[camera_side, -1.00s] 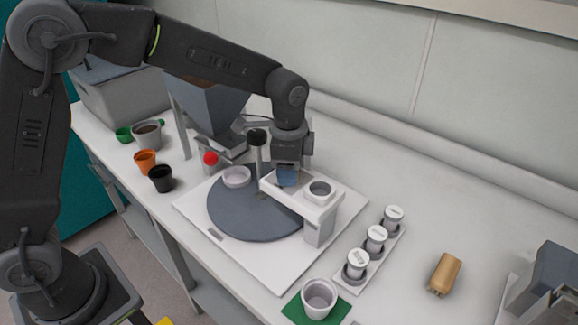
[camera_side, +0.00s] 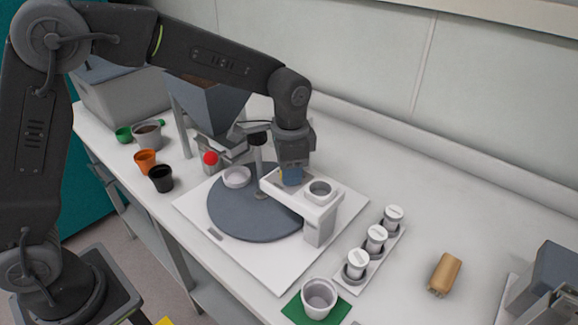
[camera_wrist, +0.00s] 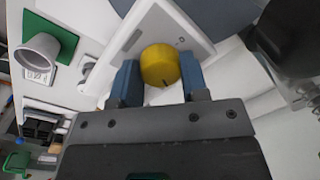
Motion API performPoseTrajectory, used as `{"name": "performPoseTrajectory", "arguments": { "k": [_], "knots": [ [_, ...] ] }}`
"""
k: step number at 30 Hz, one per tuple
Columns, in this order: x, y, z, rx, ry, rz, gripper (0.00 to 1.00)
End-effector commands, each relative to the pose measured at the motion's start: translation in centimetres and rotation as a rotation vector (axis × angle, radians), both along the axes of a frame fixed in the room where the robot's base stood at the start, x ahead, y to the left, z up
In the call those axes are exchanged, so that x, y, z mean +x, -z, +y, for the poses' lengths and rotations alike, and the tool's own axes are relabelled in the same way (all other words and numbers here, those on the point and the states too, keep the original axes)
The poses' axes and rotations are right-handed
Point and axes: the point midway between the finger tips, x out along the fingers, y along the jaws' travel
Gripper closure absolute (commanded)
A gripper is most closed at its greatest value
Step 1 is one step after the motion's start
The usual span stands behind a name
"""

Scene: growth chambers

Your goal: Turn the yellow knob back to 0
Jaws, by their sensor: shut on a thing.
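The yellow knob (camera_wrist: 160,65) is round with a dark pointer mark on its lower edge in the wrist view. It sits on a white panel (camera_wrist: 188,22) that has small marks to either side of the knob. My gripper (camera_wrist: 159,78) has its two blue fingers on either side of the knob and is shut on it. In the side view my gripper (camera_side: 292,176) points down onto the white bridge (camera_side: 325,208) over the dark turntable (camera_side: 243,225). There the fingers and bridge hide most of the knob, and its pointer cannot be read.
A hopper (camera_side: 210,105) and a red ball-topped lever (camera_side: 210,158) stand behind the turntable. A rack of white-capped jars (camera_side: 375,240), a white pot (camera_side: 319,296) on a green mat and a tan brush (camera_side: 444,273) lie to the right. Bench space near the brush is clear.

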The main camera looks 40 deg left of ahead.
Motion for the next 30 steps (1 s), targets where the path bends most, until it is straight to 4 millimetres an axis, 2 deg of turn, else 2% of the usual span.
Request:
{"name": "performPoseTrajectory", "arguments": {
  "k": [30],
  "knots": [
    [0.21,-0.09,-0.07,-0.001,-0.967,-0.003,0.83]
  ]
}}
